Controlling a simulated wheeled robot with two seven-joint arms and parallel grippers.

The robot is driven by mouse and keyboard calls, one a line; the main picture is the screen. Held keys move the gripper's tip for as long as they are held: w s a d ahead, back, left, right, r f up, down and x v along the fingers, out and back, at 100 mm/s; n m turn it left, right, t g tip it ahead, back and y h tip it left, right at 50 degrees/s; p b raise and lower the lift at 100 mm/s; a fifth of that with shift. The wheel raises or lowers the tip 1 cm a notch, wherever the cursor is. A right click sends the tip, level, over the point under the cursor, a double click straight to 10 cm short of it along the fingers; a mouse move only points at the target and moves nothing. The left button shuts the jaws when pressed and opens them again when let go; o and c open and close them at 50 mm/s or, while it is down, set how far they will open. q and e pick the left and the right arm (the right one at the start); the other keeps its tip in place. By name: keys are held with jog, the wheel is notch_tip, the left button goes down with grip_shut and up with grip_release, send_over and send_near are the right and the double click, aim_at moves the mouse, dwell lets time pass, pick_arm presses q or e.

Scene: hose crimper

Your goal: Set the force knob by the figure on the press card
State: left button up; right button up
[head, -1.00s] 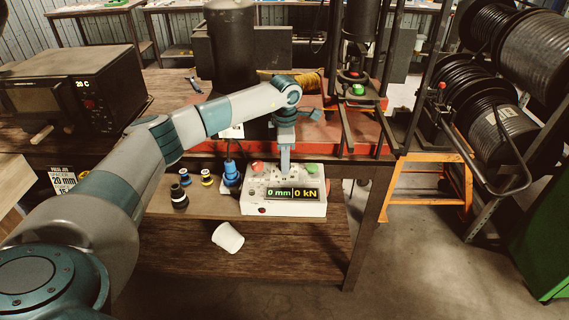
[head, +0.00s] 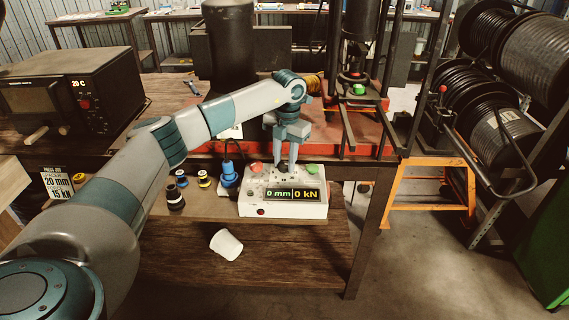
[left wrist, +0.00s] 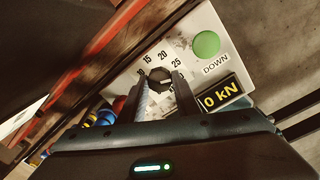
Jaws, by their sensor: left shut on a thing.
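The press card (head: 57,187) at the left reads 20 mm and 15 kN. My right gripper is not in view.
A red button (head: 256,167) and a green button (head: 312,169), labelled DOWN in the wrist view, flank the knob. Blue and black fittings (head: 228,175) stand left of the box. A white cup (head: 226,244) lies below. The red press base (head: 350,142) is behind.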

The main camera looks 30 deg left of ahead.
pick_arm(q)
jog(key=n, duration=0.3)
jog(key=shift+w+n+b, duration=0.1)
jog(key=shift+n+b, duration=0.2)
jog(key=shift+n, duration=0.4)
jog(key=shift+r, duration=0.1)
jog(key=o, duration=1)
jog(key=shift+o, duration=0.2)
jog(key=shift+r, duration=0.1)
